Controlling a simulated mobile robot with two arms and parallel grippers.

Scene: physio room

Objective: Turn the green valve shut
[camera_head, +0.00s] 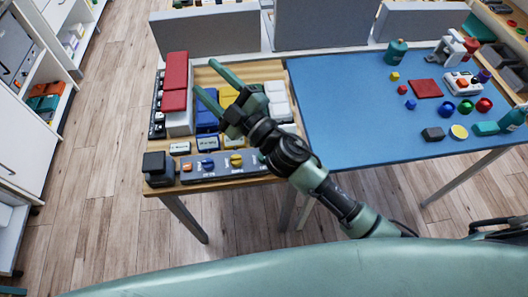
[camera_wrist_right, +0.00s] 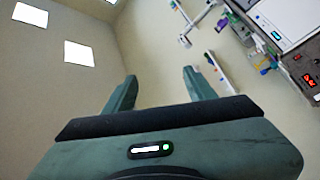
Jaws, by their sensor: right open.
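A grey strip (camera_head: 220,166) with small coloured knobs lies along the front edge of the wooden table. An orange knob (camera_head: 187,167), a blue knob (camera_head: 207,163) and a yellow knob (camera_head: 236,160) show on it. The strip's right end is partly hidden by my right arm, and I cannot clearly make out the green valve there. My right gripper (camera_head: 207,78) is open and empty above the table, beyond the strip and beside the red blocks. In the right wrist view its fingers (camera_wrist_right: 159,78) are apart with nothing between them. My left gripper is not in view.
Red blocks (camera_head: 176,83) stand on the table's left side, and a dark box (camera_head: 158,168) is at the strip's left end. Blue, yellow and white items lie under my gripper. A blue-topped table (camera_head: 350,120) with several small objects adjoins on the right. Grey panels (camera_head: 205,32) stand behind.

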